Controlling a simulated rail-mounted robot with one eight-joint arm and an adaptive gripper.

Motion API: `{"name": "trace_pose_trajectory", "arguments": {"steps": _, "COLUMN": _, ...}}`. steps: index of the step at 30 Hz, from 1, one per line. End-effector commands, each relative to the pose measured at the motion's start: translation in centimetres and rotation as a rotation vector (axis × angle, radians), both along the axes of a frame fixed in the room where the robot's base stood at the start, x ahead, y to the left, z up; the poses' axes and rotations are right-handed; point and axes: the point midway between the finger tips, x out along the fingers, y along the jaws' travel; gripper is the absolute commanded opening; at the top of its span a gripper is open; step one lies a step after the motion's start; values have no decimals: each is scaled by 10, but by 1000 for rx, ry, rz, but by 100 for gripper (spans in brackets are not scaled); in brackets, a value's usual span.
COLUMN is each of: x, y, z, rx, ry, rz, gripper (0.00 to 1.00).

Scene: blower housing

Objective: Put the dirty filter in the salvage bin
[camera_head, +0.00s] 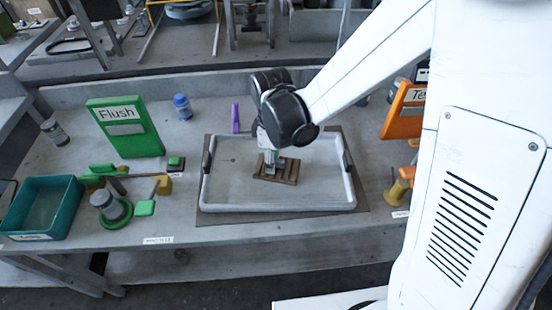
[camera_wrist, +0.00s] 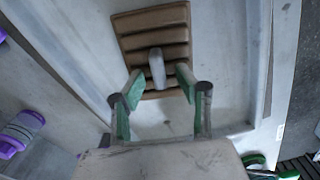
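The dirty filter (camera_head: 277,174), a brown slatted block, lies in the pale shallow tray (camera_head: 280,207) on the bench. In the wrist view, the filter (camera_wrist: 133,24) has an upright grey handle (camera_wrist: 157,67) at its middle. My gripper (camera_wrist: 157,78) is open, with one green-padded finger on each side of the handle and gaps visible. In the head view, my gripper (camera_head: 272,158) is right over the filter and partly hides it. A teal open bin (camera_head: 70,205) stands at the bench's left end and looks empty; its label is too small to read.
A green "Flush" panel (camera_head: 125,128) stands behind the teal bin, and a blue bottle (camera_head: 182,107) is near it. Several green parts and tools (camera_head: 110,205) lie between bin and tray. An orange panel (camera_head: 402,110) stands right of the tray. The tray's raised rim surrounds the filter.

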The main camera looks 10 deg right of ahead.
Motion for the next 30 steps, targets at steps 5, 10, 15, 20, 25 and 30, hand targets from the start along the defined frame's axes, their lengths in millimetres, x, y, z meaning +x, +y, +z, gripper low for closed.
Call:
{"name": "trace_pose_trajectory", "arguments": {"steps": 5, "x": 0, "y": 0, "z": 0, "rx": 0, "ry": 0, "rz": 0, "gripper": 33}}
{"name": "trace_pose_trajectory", "arguments": {"steps": 10, "x": 0, "y": 0, "z": 0, "rx": 0, "ry": 0, "rz": 0, "gripper": 15}}
{"name": "trace_pose_trajectory", "arguments": {"steps": 15, "x": 0, "y": 0, "z": 0, "rx": 0, "ry": 0, "rz": 0, "gripper": 0}}
{"name": "trace_pose_trajectory", "arguments": {"steps": 20, "x": 0, "y": 0, "z": 0, "rx": 0, "ry": 0, "rz": 0, "gripper": 0}}
{"name": "trace_pose_trajectory", "arguments": {"steps": 25, "x": 0, "y": 0, "z": 1, "rx": 0, "ry": 0, "rz": 0, "gripper": 0}}
{"name": "trace_pose_trajectory", "arguments": {"steps": 30, "x": -1, "y": 0, "z": 10, "rx": 0, "ry": 0, "rz": 0, "gripper": 0}}
